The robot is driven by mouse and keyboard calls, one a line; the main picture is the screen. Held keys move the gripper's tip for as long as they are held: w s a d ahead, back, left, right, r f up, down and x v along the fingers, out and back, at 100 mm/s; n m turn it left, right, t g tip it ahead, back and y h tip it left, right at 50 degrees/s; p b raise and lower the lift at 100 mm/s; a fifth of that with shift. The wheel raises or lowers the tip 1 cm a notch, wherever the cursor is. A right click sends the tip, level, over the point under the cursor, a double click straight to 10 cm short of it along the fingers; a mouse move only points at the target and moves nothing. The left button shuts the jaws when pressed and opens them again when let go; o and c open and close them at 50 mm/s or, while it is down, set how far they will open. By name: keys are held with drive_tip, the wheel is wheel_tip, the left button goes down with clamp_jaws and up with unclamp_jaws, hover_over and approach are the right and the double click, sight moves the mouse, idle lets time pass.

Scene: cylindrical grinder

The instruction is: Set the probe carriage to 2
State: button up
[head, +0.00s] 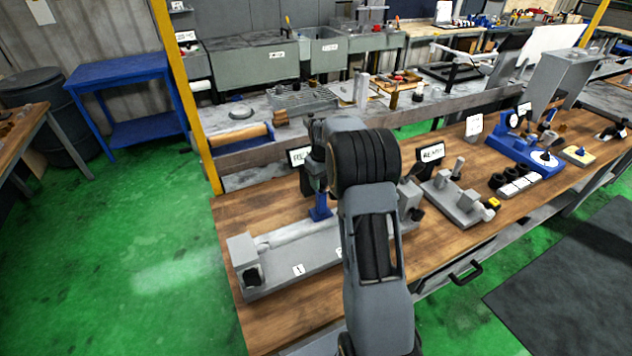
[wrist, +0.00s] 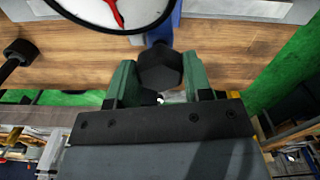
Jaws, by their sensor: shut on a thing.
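The probe carriage (head: 320,207) is a blue upright on a long grey bed (head: 300,258) at the near left of the wooden bench. A white label reading 1 (head: 298,270) is on the bed's front. A second label, right of it, is mostly hidden by my arm. My gripper (head: 318,182) is at the top of the carriage. In the wrist view, its green fingers (wrist: 162,88) are shut on a black hexagonal knob (wrist: 160,70). Behind the knob are a blue part (wrist: 168,30) and a white dial with a red needle (wrist: 115,8). My arm hides the bed's middle.
A grey end block (head: 243,258) closes the bed's left end. Right of my arm are a grey fixture (head: 455,203), a READY sign (head: 431,152) and a blue fixture (head: 520,152). Bare wood lies along the bench front.

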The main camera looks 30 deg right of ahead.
drive_tip(key=o, duration=1.3)
wheel_tip(320, 180, up, 14)
drive_tip(key=shift+f+b, duration=0.1)
drive_tip(key=shift+b, duration=0.75)
